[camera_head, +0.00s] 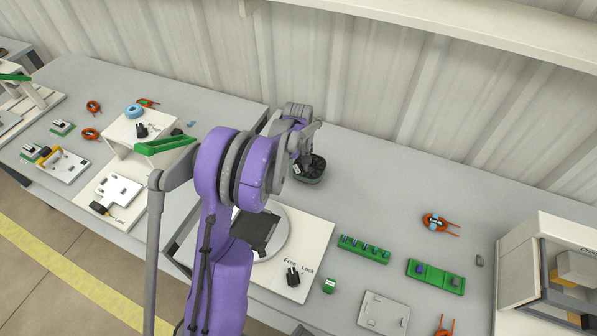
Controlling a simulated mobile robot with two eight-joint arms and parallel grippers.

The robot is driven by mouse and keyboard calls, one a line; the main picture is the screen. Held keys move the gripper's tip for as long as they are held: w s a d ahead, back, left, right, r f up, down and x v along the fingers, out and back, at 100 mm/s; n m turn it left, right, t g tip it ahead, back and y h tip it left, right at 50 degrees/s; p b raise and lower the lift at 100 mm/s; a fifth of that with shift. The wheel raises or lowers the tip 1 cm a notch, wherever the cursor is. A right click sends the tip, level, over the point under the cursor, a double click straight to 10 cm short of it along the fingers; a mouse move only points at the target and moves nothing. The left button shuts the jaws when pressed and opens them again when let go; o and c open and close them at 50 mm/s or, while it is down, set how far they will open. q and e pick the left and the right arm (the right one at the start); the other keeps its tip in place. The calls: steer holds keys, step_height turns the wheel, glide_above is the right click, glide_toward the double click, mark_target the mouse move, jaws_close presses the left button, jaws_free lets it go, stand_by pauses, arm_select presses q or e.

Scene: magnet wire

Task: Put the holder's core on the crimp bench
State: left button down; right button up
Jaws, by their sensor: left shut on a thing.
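My left gripper (303,157), at the end of the purple arm, is above the grey table just behind the white Free/Lock board. It is shut on a dark round slotted piece (315,173), which looks like the core. The arm hides part of the grip, and I cannot tell whether the piece touches the table. The Free/Lock board (318,236) has a pale round plate (283,240) with a dark block (256,229) on it, partly behind my arm. I cannot tell which fixture is the crimp bench. My right gripper is not in view.
A white stand (116,135) and a white board (127,210) are on the left. Green boards (364,249), a grey plate (384,313) and a wire-wound ring (434,221) lie to the right. A white cabinet (527,262) stands at the right edge. The table behind the green boards is mostly clear.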

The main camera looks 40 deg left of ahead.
arm_select(q)
steer(key=shift+f, duration=1.05)
steer(key=shift+f, duration=0.15)
steer(key=shift+c, duration=1.7)
jaws_free()
